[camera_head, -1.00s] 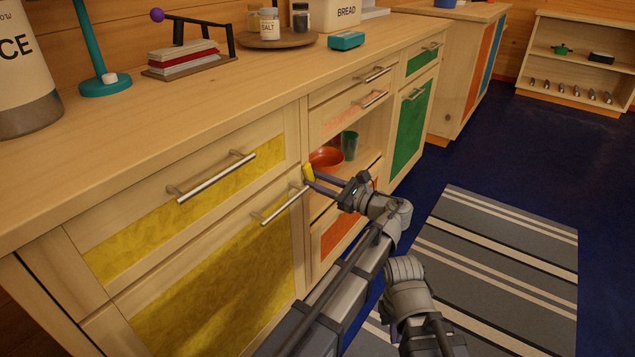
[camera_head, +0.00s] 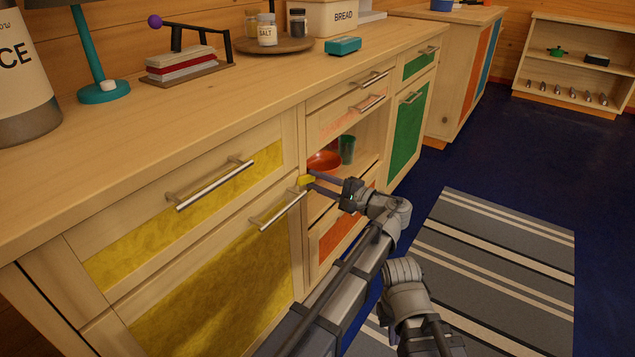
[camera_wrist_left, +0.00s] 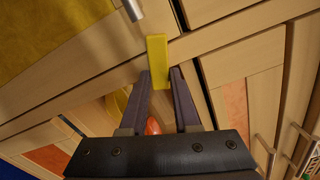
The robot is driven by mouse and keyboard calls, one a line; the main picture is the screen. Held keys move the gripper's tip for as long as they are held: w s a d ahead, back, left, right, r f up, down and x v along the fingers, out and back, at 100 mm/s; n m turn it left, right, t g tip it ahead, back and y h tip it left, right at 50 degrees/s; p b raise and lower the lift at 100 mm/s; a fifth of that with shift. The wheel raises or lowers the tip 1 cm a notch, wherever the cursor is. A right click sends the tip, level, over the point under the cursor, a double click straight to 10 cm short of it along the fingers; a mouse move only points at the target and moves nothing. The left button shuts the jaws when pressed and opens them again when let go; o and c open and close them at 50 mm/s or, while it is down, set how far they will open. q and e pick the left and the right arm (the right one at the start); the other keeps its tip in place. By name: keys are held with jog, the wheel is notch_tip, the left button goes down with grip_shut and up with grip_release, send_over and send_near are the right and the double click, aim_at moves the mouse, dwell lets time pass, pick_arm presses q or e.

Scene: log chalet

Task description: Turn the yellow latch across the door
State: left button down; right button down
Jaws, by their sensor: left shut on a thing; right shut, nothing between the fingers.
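The yellow latch (camera_head: 306,180) is a small block on the post at the right edge of the yellow-panelled door (camera_head: 220,290), near the door's bar handle (camera_head: 277,210). My left gripper (camera_head: 313,180) reaches it from the right, fingers shut on it. In the left wrist view the latch (camera_wrist_left: 157,55) stands out ahead of the fingertips, its lower end between the two fingers (camera_wrist_left: 160,80). In the head view it lies roughly level, and the fingers hide part of it. Of my right arm only a grey joint and link show, at lower middle; its gripper is out of view.
An open shelf beside the latch holds a red bowl (camera_head: 324,161) and a green cup (camera_head: 347,150). Drawer handles (camera_head: 215,184) stick out above the door. The countertop (camera_head: 200,110) overhangs. A striped rug (camera_head: 500,260) covers open floor at right.

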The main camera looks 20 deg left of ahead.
pick_arm(q)
jog(key=shift+r+n, duration=0.2)
jog(key=shift+n, duration=1.8)
jog(key=c, duration=0.6)
grip_release()
jog(key=shift+c, duration=0.2)
